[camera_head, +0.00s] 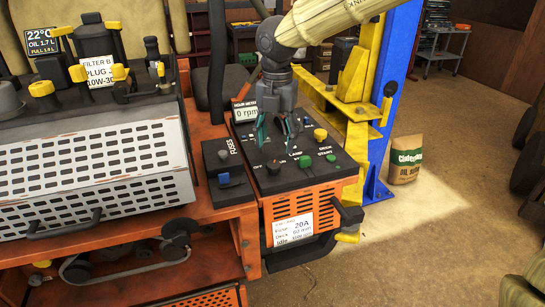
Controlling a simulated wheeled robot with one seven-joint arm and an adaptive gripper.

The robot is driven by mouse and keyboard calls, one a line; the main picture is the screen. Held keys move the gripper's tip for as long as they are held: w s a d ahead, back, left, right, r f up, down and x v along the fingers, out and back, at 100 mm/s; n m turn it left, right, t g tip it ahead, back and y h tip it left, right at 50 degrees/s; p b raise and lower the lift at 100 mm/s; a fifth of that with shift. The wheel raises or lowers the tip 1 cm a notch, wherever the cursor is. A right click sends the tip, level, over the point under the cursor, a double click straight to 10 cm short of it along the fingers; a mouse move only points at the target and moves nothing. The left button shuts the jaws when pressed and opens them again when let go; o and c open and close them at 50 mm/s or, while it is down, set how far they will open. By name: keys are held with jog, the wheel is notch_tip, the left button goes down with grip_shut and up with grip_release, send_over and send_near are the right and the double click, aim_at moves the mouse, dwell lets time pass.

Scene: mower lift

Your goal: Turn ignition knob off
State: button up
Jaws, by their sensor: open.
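I cannot make out a label naming the ignition knob; part of the panel is hidden behind my gripper. My gripper (277,140) points down over the panel's left middle, its teal fingers spread apart, with nothing seen between them. It is behind the red knob in the picture; whether the fingertips touch anything cannot be told.
A yellow knob (320,134) and green knobs (305,161) stand on the panel's right side. An hour meter (246,112) reads 0 rpm. A blue lift post (384,100) with yellow arms stands close behind right.

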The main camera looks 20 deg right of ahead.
aim_at(273, 163)
jog(key=w+f, duration=0.1)
jog(key=f, duration=0.3)
jog(key=w+f+p, duration=0.1)
jog(key=f, duration=0.1)
jog(key=shift+w+a+f, duration=0.1)
jog(key=shift+w+f, duration=0.25)
jog(key=shift+f, duration=0.35)
jog(key=shift+s+f, duration=0.15)
jog(key=shift+s, duration=0.75)
jog(key=shift+w+f, duration=0.35)
jog(key=shift+w, duration=0.25)
jog(key=shift+c, duration=0.3)
jog(key=shift+s+r, duration=0.2)
jog(key=shift+s, duration=0.15)
jog(key=c, duration=0.7)
jog(key=shift+c, duration=1.4)
